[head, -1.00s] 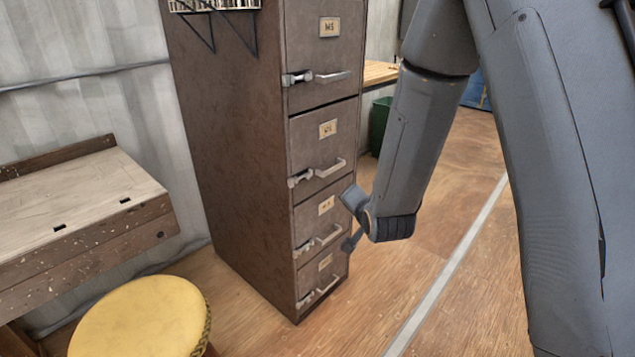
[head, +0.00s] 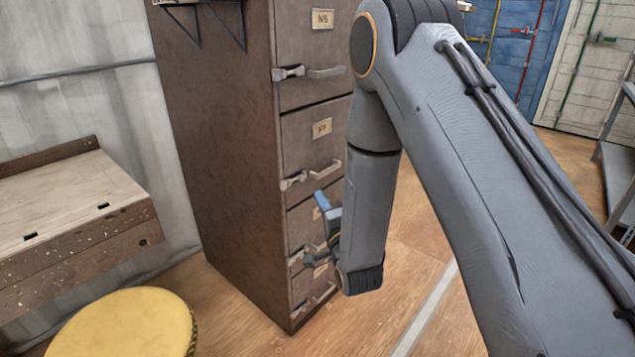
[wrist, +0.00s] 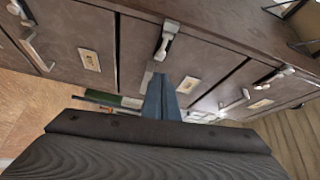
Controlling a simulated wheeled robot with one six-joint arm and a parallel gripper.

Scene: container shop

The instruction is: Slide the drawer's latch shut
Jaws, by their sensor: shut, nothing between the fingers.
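The brown filing cabinet (head: 230,150) has a column of drawers, all flush with its front. Each visible drawer has a pale latch at its left edge, a bar handle and a label. My gripper (head: 312,258) is low in front of the third visible drawer, close to that drawer's latch (head: 295,259). My arm hides part of the drawer fronts. In the wrist view my gripper (wrist: 161,80) is shut and empty, its fingertips just below a latch (wrist: 167,40). I cannot tell whether they touch. Another latch (wrist: 272,76) shows to the right.
A yellow round stool (head: 125,325) stands at front left. A wooden bench (head: 75,195) is against the left wall. Open floor with a pale line (head: 425,310) lies right of the cabinet.

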